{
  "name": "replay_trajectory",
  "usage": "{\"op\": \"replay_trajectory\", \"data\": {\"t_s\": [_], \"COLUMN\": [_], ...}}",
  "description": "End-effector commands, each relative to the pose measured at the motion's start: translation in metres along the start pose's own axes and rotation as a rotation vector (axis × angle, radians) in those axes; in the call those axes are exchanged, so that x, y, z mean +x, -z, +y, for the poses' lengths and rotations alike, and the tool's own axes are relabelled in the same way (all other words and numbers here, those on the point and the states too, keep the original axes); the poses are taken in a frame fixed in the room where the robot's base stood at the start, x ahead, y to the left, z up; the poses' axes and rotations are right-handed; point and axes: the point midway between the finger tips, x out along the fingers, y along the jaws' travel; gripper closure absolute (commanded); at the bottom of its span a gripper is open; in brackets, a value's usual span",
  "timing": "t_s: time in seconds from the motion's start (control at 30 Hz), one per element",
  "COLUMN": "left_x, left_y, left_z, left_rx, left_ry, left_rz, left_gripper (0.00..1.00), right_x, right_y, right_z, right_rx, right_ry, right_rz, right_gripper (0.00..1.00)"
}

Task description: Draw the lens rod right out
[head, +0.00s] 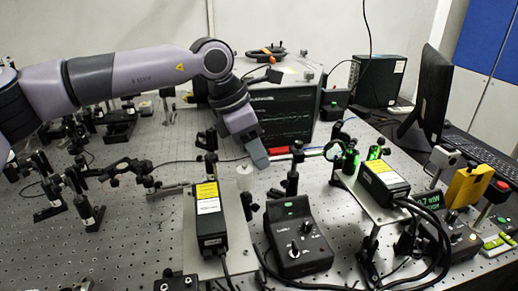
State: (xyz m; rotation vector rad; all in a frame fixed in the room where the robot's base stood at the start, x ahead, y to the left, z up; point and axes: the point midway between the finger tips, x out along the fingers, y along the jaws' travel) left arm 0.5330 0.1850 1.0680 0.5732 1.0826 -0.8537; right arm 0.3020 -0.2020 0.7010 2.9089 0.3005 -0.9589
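My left arm reaches in from the left, and my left gripper (258,157) points down over the middle of the bench. Its fingers overlap from this side, so I cannot tell whether they are open or shut. A round lens (333,151) in a dark ring stands to the right of the gripper, apart from it. A dark post (291,180) stands between them, behind the black control box. I cannot tell for sure which of these is the lens rod. My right gripper is not in view.
A black box with yellow label (209,215) and a control box with knobs (298,238) stand in front. Optics mounts (80,195) crowd the left; cables run at right.

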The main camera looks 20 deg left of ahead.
Motion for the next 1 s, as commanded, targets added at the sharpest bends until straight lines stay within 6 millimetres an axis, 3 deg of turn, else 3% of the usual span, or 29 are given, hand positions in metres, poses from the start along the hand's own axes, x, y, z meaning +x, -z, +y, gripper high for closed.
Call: {"op": "replay_trajectory", "data": {"t_s": [0.27,0.7,1.0], "left_x": [-0.003,-0.064,-0.072], "left_y": [-0.001,-0.001,0.000], "left_z": [-0.001,0.000,0.000], "left_rx": [0.002,0.000,0.000], "left_ry": [0.000,-0.001,0.000], "left_rz": [-0.004,-0.004,-0.002], "left_gripper": [0.61,0.61,0.61], "right_x": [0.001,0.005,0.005], "right_y": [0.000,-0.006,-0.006], "right_z": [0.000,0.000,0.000], "right_rx": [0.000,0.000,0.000], "right_ry": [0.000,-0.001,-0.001], "right_rz": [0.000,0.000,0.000], "right_gripper": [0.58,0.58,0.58]}}
